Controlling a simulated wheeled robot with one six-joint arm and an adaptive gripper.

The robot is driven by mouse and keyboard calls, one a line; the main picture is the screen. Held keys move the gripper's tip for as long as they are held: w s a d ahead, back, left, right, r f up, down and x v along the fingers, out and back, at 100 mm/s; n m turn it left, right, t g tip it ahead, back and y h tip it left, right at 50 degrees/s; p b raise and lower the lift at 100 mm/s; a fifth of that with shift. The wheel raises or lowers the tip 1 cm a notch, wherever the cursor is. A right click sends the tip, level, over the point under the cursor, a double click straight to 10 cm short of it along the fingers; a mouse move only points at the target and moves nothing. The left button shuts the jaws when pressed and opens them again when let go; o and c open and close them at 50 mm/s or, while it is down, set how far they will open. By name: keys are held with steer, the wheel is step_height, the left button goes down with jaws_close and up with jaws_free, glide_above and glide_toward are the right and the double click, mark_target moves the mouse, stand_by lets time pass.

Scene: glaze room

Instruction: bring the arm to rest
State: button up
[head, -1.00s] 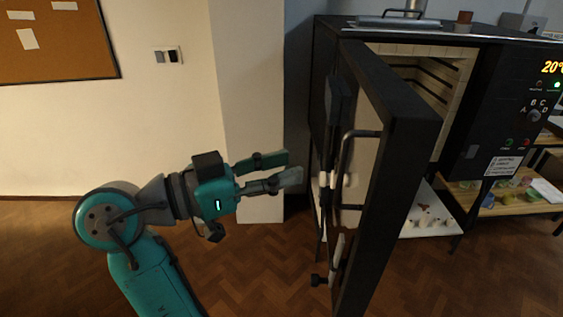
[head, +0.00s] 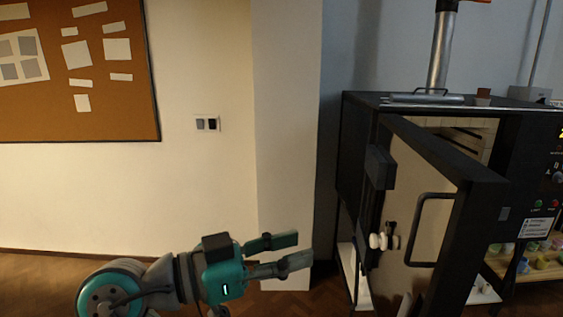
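My gripper (head: 298,249) is at the lower middle of the head view, its two fingers spread apart with nothing between them. It points right, toward the kiln, and is clear of it. My teal arm comes in from the lower left edge. The black kiln (head: 352,150) stands on the right with its door (head: 478,230) swung open toward me. The door's handle (head: 418,230) is right of my fingertips, with a gap between. Part of the pale brick chamber (head: 440,128) shows behind the door.
A pale pillar (head: 285,120) stands behind my gripper. A cork board (head: 105,110) with papers and a switch plate (head: 207,123) are on the left wall. A wooden shelf (head: 510,265) with small colourful items is at the lower right. Open wall and floor lie left of the kiln.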

steer(key=w+d+f+n+t+y, duration=0.25)
steer(key=f+n+t, duration=0.2)
steer(key=f, duration=0.45)
steer(key=w+d+f+n+t+y, duration=0.2)
steer(key=w+d+f+n+t, duration=0.15)
steer(key=f+n, duration=0.45)
steer(key=s+d+f+n+y, duration=0.2)
steer(key=f+y, duration=0.1)
steer(key=f, duration=0.4)
steer(key=s+d+f+n+y, duration=0.1)
steer(key=s+d+f+y, duration=0.15)
steer(key=f, duration=0.45)
steer(key=s+d+f+n+y, duration=0.2)
steer(key=f, duration=0.5)
steer(key=s+d+f+g+y, duration=0.15)
steer(key=s+f, duration=0.25)
steer(key=s, duration=0.5)
steer(key=s+d+f+t+y, duration=0.1)
steer(key=s+f+y, duration=0.2)
steer(key=s, duration=0.6)
steer(key=s+d+r+m, duration=0.1)
steer(key=s+r, duration=0.3)
steer(key=s, duration=0.4)
steer(key=s+d+r+m, duration=0.1)
steer(key=s+r+m, duration=0.2)
steer(key=s, duration=0.6)
steer(key=shift+d+r, duration=0.15)
steer(key=shift+r, duration=0.5)
